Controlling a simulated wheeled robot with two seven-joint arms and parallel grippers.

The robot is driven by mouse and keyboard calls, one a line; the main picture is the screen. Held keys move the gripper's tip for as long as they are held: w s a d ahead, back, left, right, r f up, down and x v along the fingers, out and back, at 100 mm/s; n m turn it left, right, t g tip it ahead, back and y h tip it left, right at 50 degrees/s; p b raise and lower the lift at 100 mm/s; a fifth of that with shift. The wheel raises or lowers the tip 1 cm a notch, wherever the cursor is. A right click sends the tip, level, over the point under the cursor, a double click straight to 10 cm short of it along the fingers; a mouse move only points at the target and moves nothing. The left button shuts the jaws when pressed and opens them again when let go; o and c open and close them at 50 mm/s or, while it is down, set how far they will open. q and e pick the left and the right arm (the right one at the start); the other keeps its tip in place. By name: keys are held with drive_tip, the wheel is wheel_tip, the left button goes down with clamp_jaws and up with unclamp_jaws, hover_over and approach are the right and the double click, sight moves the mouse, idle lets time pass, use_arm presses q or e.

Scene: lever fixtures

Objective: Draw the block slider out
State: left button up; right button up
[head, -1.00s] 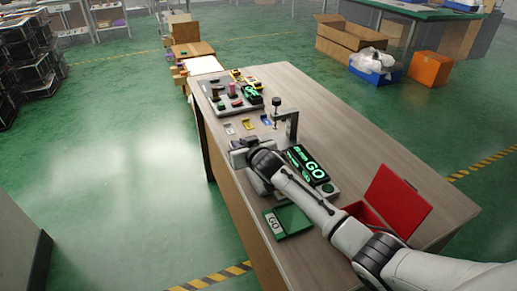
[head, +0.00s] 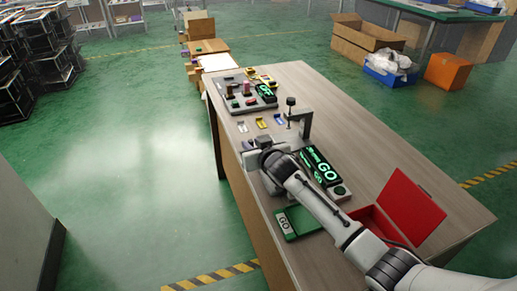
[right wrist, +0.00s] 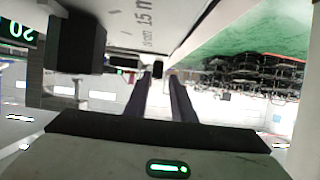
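I cannot clearly make out which part is the block slider. My right gripper (head: 248,158) is low beside the fixture's near left side, and its fingertips are hard to see there. In the right wrist view, the two fingers (right wrist: 163,82) are apart, with a small dark piece (right wrist: 158,70) just beyond or between their tips. Contact with it is unclear. A black block (right wrist: 75,40) shows at the upper left. My left gripper is not in view.
A lit GO display (head: 322,167) sits right of my forearm. A green GO box (head: 297,222) and an open red box (head: 410,208) are nearer. A board (head: 243,102) with small parts lies at the far end.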

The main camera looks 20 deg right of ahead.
drive_tip(key=v, duration=0.8)
drive_tip(key=shift+s+r+p, duration=0.1)
drive_tip(key=shift+s+p, duration=0.1)
drive_tip(key=shift+p, duration=0.2)
